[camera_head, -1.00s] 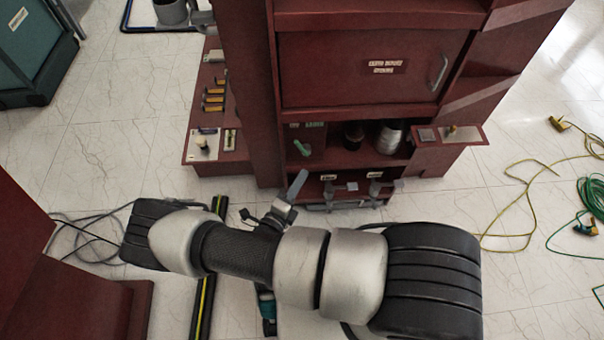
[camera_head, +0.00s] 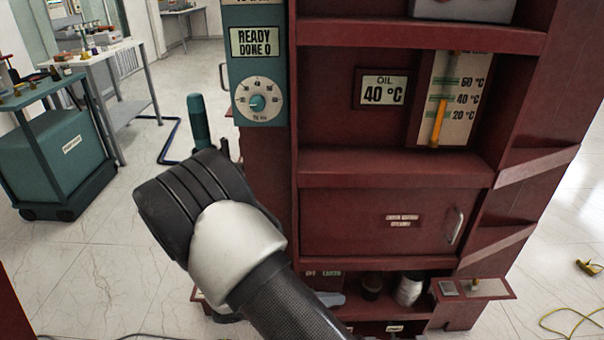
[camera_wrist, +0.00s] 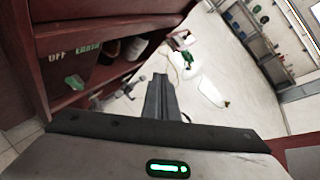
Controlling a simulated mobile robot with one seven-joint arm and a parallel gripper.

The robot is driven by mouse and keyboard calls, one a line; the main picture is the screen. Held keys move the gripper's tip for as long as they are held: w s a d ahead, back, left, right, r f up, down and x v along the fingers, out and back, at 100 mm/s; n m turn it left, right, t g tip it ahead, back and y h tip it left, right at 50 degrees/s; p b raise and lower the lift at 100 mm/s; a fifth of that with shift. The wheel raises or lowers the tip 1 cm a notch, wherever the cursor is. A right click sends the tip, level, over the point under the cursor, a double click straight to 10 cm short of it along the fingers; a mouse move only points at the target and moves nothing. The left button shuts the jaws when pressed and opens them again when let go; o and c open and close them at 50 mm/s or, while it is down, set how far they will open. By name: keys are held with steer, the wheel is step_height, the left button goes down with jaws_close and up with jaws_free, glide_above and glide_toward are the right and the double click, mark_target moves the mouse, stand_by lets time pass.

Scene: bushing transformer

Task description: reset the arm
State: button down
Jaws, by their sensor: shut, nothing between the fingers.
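My gripper (camera_wrist: 160,92) shows in the wrist view with its dark fingers together and nothing between them. It points past the low shelf of the dark red cabinet (camera_wrist: 80,42), apart from its left part. In the head view my bent arm crosses the lower left, in front of the cabinet (camera_head: 395,168). I cannot make out the gripper clearly there; the forearm runs out of the bottom edge.
The cabinet carries a teal panel with a dial (camera_head: 258,101), an oil gauge (camera_head: 384,89) and a door with a handle (camera_head: 455,226). A teal upright handle (camera_head: 198,118) stands behind my arm. A teal cart (camera_head: 65,150) stands left. Yellow cable (camera_head: 570,318) lies right on the floor.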

steer(key=s+d+r+m+y, duration=0.2)
steer(key=s+r+m+y, duration=0.25)
steer(key=r+m, duration=0.5)
steer(key=s+d+r+m+t+y, duration=0.1)
steer(key=s+d+r+m+y, duration=0.3)
steer(key=r+m, duration=0.6)
steer(key=s+d+r+m+y, duration=0.1)
steer(key=s+r+m+y, duration=0.35)
steer(key=r+m, duration=0.5)
step_height(320, 180, up, 24)
steer(key=s+h+p, duration=0.1)
steer(key=p, duration=2.1)
steer(key=shift+r+n, duration=0.15)
steer(key=shift+n, duration=0.25)
